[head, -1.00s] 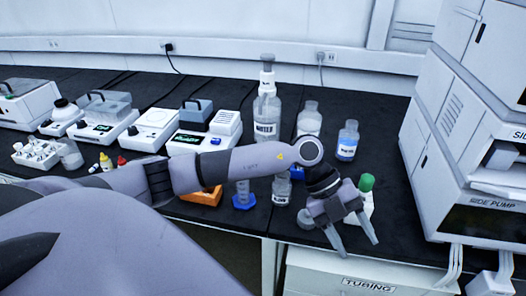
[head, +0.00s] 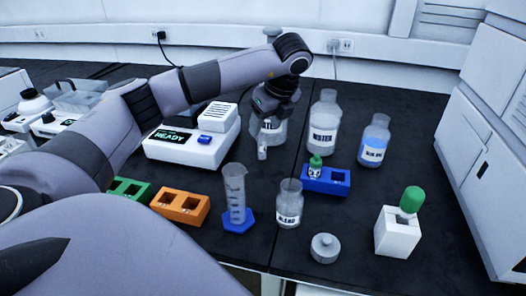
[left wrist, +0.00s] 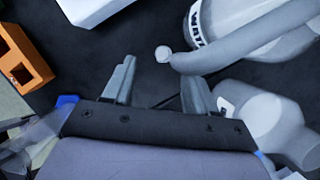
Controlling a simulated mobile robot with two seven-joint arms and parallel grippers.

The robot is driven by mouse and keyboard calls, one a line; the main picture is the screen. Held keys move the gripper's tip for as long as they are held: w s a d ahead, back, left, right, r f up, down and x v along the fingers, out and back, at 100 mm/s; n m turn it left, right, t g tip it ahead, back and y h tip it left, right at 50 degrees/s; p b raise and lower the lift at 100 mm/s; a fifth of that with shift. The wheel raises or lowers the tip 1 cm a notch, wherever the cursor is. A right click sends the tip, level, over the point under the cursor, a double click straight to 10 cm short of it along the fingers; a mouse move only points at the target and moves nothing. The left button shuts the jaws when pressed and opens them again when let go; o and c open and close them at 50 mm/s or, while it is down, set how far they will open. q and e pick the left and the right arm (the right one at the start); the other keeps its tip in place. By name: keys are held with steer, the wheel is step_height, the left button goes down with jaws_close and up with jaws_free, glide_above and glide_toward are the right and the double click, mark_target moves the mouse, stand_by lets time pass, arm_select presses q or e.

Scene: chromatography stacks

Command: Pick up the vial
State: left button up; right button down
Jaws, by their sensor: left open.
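A small vial with a green cap (head: 315,163) stands upright in the left slot of a blue rack (head: 326,188) in the head view. My left gripper (left wrist: 160,88) is open, with nothing between its fingers in the left wrist view. In the head view it hangs in front of a labelled bottle (head: 268,133), behind and to the left of the vial, apart from it. The vial is not clearly seen in the left wrist view. My right gripper is not in view.
A water bottle (head: 323,125) and a blue-liquid bottle (head: 374,142) stand behind the rack. A blend bottle (head: 289,208), graduated cylinder (head: 235,188), grey cap (head: 324,247) and white block (head: 398,234) with a green-topped item are in front. An orange rack (head: 180,205) sits left.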

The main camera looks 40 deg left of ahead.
mark_target(262, 139)
arm_select(q)
steer(key=x, duration=0.7)
steer(key=shift+w+f, duration=0.1)
steer(key=shift+w, duration=0.15)
jaws_close()
